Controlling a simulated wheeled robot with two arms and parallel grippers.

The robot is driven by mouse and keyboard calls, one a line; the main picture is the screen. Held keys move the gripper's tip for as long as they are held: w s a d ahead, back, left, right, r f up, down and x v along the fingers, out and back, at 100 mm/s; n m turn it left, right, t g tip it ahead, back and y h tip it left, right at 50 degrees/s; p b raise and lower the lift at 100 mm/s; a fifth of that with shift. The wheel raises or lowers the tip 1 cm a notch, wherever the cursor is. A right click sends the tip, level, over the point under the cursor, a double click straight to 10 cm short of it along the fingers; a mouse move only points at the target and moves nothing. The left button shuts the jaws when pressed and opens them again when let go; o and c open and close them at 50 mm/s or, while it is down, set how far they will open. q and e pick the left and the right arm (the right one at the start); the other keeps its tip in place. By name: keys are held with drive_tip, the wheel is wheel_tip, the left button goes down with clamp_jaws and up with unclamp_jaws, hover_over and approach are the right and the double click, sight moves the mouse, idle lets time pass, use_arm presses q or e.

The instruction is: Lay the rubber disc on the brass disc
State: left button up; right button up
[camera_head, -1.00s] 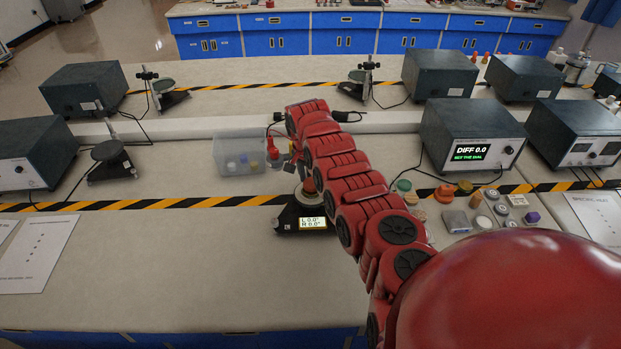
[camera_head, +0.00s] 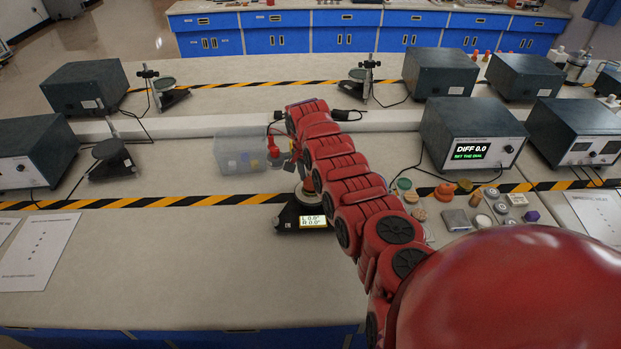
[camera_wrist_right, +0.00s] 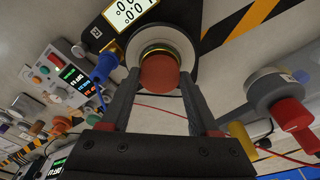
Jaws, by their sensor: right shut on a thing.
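A reddish-brown disc (camera_wrist_right: 159,73), which looks like the rubber disc, sits between the fingertips of my right gripper (camera_wrist_right: 160,80) in the right wrist view. The gripper is shut on it. Behind it is a pale round plate with a yellowish ring (camera_wrist_right: 165,45), on a black instrument with a lit display (camera_wrist_right: 128,10). The brass disc is not clearly told apart from this ring, and I cannot tell whether the held disc touches it. In the head view the instrument (camera_head: 301,219) stands at mid table, and my right arm partly hides its plate. My left gripper is out of view.
A clear bin (camera_head: 240,153) with small items stands left of my right gripper. Several loose pieces, including a grey block (camera_head: 456,221), lie right of my arm. A grey meter box reading DIFF 0.0 (camera_head: 470,140) stands behind them.

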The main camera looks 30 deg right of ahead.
drive_tip(key=shift+f+b, duration=0.4)
drive_tip(key=shift+f, duration=0.1)
idle(0.6)
drive_tip(key=o, duration=1.4)
drive_tip(key=shift+o, duration=0.2)
drive_tip(key=shift+r, duration=0.15)
drive_tip(key=shift+r+p, duration=0.85)
drive_tip(key=shift+r, duration=2.55)
